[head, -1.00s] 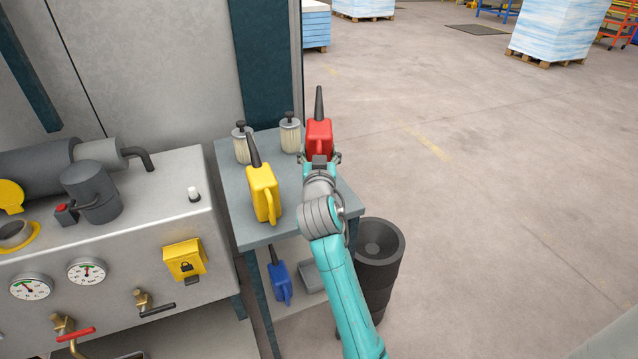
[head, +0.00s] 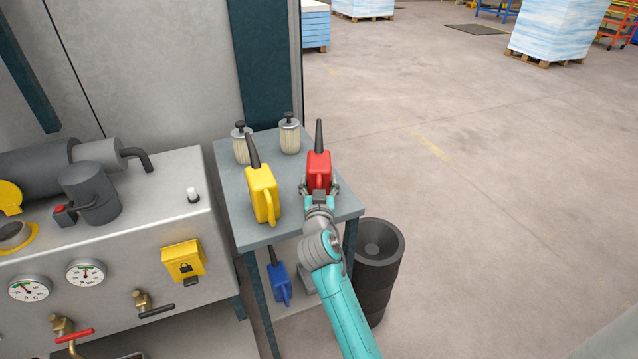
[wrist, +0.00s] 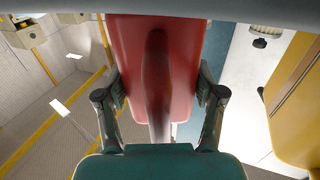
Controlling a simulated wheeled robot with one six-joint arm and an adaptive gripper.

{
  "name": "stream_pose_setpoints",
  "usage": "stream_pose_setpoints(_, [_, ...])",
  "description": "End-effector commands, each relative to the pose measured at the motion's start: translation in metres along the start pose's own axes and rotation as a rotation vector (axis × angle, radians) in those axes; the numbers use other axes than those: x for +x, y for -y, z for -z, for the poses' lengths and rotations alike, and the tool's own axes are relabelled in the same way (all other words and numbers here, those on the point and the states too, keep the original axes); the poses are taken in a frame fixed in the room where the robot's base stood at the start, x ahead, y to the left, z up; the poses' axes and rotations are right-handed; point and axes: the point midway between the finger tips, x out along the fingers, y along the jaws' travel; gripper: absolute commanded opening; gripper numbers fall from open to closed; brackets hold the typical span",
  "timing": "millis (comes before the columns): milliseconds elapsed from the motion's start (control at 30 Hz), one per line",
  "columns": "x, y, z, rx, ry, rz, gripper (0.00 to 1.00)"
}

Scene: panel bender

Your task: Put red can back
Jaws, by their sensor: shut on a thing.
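The red can (head: 319,168) with its dark spout pointing up is at the right part of the small grey table (head: 287,232). My gripper (head: 319,188) is shut on the red can from the near side. In the wrist view the red can (wrist: 190,50) fills the middle, with the two fingers (wrist: 160,100) on either side of its handle. The can looks upright. Whether its base touches the tabletop is hidden by my gripper.
A yellow can (head: 262,193) stands on the table left of the red can. Two pale filters (head: 290,137) stand behind. A blue can (head: 279,284) is on the lower shelf. A dark bin (head: 378,262) stands at the table's right. Open floor lies to the right.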

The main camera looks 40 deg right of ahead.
Motion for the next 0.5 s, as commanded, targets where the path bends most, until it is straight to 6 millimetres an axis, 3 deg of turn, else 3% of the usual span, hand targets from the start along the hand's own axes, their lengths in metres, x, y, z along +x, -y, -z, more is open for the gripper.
stream_pose_setpoints(233, [0.0001, 0.0, -0.0019, -0.001, -0.001, 0.0, 0.13])
stream_pose_setpoints(267, [0.0001, 0.0, -0.0026, -0.001, 0.001, 0.0, 0.76])
stream_pose_setpoints(333, [0.0001, 0.0, -0.0025, -0.001, 0.001, 0.0, 0.93])
stream_pose_setpoints(500, [0.0001, -0.0001, -0.0024, 0.0, 0.001, 0.0, 0.93])
